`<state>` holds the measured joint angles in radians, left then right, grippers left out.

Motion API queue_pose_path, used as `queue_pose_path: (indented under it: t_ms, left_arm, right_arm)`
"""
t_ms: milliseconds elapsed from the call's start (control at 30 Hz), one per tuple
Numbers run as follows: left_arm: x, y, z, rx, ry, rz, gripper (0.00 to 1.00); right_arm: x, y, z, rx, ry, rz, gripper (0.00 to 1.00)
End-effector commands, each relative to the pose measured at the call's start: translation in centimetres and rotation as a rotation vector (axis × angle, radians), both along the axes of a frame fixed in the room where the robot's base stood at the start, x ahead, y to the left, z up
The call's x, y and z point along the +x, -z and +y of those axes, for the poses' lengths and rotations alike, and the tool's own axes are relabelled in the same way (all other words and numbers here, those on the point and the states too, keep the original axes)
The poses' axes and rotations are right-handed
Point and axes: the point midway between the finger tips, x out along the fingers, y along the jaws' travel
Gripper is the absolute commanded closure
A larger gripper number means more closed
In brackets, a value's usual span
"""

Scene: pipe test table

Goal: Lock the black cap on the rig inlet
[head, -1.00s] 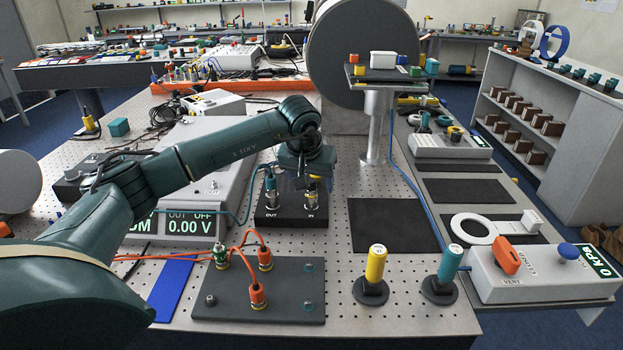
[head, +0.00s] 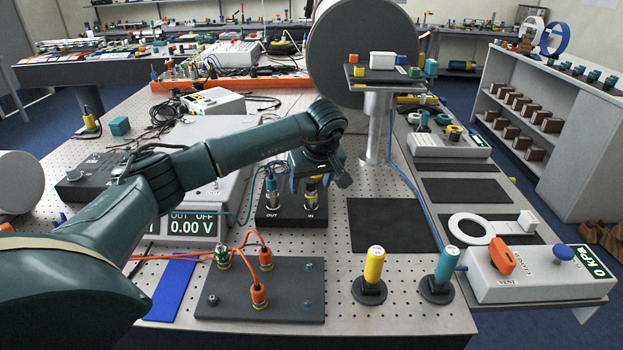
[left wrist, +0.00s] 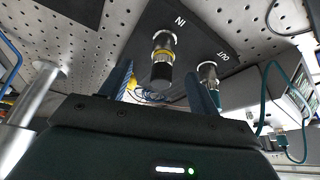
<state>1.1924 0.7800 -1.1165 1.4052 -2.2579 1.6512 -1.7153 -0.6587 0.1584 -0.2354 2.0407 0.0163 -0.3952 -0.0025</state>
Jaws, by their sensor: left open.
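The rig (head: 272,217) is a black block with two upright metal fittings, marked OUT and IN. The IN inlet (head: 310,202) carries a yellow band; in the left wrist view this inlet (left wrist: 163,39) ends in a black cap (left wrist: 161,73). Whether the cap is locked cannot be told. My left gripper (head: 318,180) is open above the IN side. In the left wrist view its blue-grey fingers (left wrist: 160,90) stand apart, with the cap seen between them and no visible contact. The arm hides part of the inlet top in the head view. My right gripper is not in view.
The OUT fitting (head: 271,189) has a teal connector and hose close by on the left. A metal post (head: 376,135) with a small shelf stands behind right. A grey meter box (head: 190,225) is on the left. A dark mat (head: 390,226) lies bare at the right.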

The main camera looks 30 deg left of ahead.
Motion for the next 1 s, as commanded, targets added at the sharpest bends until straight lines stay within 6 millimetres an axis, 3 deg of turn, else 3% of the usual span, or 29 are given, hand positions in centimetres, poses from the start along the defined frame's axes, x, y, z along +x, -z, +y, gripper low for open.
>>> queue_pose_path:
  t_ms: [233,500,600,833,1000]
  left_arm:
    - [0.1,-0.1,-0.1,-0.001,-0.047,0.000,0.38]
    - [0.1,-0.2,-0.1,-0.001,-0.459,0.000,0.38]
    - [0.0,-0.1,0.0,0.000,-0.537,0.002,0.38]
    - [0.0,0.0,0.0,-0.001,-0.549,0.000,0.39]
    - [0.0,0.0,0.0,-0.001,-0.547,0.000,0.53]
  right_arm:
    - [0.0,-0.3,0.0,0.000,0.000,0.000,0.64]
    - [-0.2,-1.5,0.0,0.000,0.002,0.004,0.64]
    - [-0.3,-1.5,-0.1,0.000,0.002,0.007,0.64]
    - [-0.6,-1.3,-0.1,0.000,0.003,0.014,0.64]
    - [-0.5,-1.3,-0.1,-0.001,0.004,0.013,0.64]
